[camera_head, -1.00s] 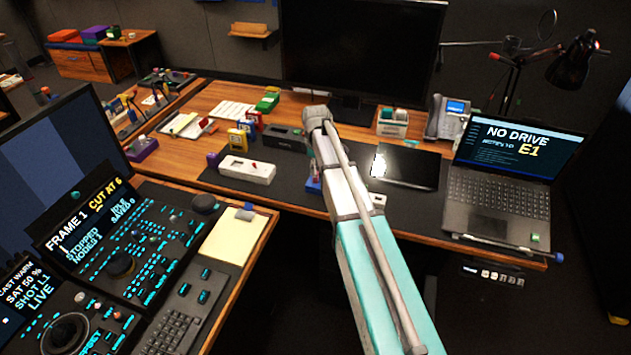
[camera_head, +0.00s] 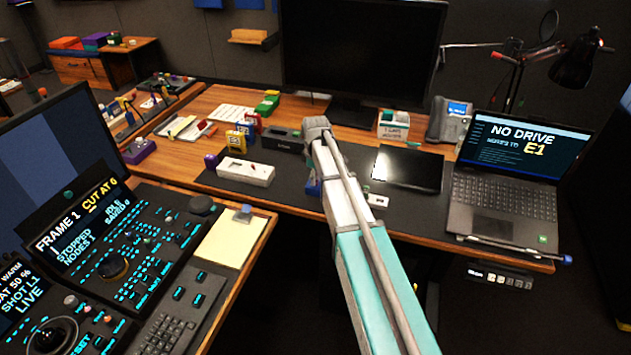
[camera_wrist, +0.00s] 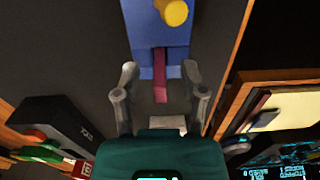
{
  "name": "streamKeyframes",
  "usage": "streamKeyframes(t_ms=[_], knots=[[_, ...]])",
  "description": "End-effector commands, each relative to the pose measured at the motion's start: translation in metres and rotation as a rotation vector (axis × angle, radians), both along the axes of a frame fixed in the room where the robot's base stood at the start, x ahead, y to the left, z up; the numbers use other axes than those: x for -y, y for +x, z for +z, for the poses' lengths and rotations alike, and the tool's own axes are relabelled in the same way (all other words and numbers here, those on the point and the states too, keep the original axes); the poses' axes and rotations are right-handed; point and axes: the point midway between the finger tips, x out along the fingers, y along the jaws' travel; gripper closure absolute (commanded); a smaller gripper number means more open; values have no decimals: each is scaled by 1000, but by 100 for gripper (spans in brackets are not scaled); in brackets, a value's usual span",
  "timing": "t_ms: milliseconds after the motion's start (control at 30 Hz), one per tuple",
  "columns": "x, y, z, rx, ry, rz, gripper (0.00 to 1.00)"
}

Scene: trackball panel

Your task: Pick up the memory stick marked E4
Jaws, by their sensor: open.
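No marking E4 is legible in either view, so I cannot tell which thing is that stick. In the wrist view my gripper (camera_wrist: 160,84) is open, its two fingers apart on either side of a narrow dark red strip (camera_wrist: 160,68). The strip runs out from a blue block (camera_wrist: 137,30) with a yellow round knob (camera_wrist: 174,12) on it. I see no contact between the fingers and the strip. In the head view my arm hides the gripper, and a bit of blue (camera_head: 313,187) shows beside the arm on the dark desk mat.
A white box (camera_head: 246,174) and a yellow labelled block (camera_head: 236,143) stand left of my arm. A black tablet (camera_head: 408,168) and an open laptop (camera_head: 505,185) lie to the right. In the wrist view a dark dock-like box (camera_wrist: 58,120) is at the left.

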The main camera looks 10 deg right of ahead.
Motion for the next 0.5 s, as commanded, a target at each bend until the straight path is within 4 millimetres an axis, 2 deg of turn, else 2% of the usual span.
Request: streamKeyframes(t_ms=[233,500], knots=[[0,0,0,0,0,0,48],[0,0,0,0,0,0,98]])
